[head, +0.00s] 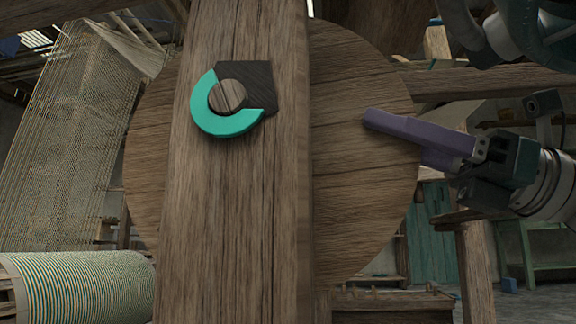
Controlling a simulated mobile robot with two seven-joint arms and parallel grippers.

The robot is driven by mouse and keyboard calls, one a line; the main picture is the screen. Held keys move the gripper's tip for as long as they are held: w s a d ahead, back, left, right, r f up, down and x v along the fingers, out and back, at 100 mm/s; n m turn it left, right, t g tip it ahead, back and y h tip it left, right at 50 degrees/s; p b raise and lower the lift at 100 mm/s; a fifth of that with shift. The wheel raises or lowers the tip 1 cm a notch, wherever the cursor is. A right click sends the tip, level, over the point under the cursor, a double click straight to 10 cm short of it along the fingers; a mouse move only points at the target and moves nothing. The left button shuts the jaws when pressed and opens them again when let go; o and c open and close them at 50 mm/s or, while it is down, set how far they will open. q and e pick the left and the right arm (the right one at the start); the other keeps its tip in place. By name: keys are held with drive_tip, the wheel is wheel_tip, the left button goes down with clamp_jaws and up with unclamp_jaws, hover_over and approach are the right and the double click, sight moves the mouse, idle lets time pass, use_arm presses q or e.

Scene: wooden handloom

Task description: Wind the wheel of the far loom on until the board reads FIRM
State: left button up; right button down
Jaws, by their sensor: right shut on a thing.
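The large round wooden wheel (365,75) fills the middle of the head view. A thick upright wooden post (250,220) stands in front of it and hides its centre. My right gripper (370,122) comes in from the right with purple fingers at the wheel's right rim. It is shut on the wheel, though the exact hold on the rim is hard to see. No board with readable words shows in this view. My left gripper is not in view.
On the post sit a teal open ring (203,112), a round wooden peg (228,96) and a dark plate (262,78). Warp threads (70,130) and a striped cloth roll (85,287) are at left. A wooden beam (490,82) runs behind my right arm.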

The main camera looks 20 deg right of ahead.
idle(0.8)
drive_tip(key=r+h+p, duration=0.1)
drive_tip(key=p, duration=0.2)
drive_tip(key=shift+r+g, duration=0.3)
drive_tip(key=shift+r, duration=0.1)
drive_tip(key=shift+f, duration=0.15)
drive_tip(key=shift+c, duration=2.1)
unclamp_jaws()
drive_tip(key=shift+s+d+f+b, duration=0.15)
drive_tip(key=shift+d+f+b, duration=0.15)
drive_tip(key=shift+b, duration=0.1)
drive_tip(key=b+v, duration=0.2)
drive_tip(key=v, duration=0.7)
drive_tip(key=shift+r, duration=0.25)
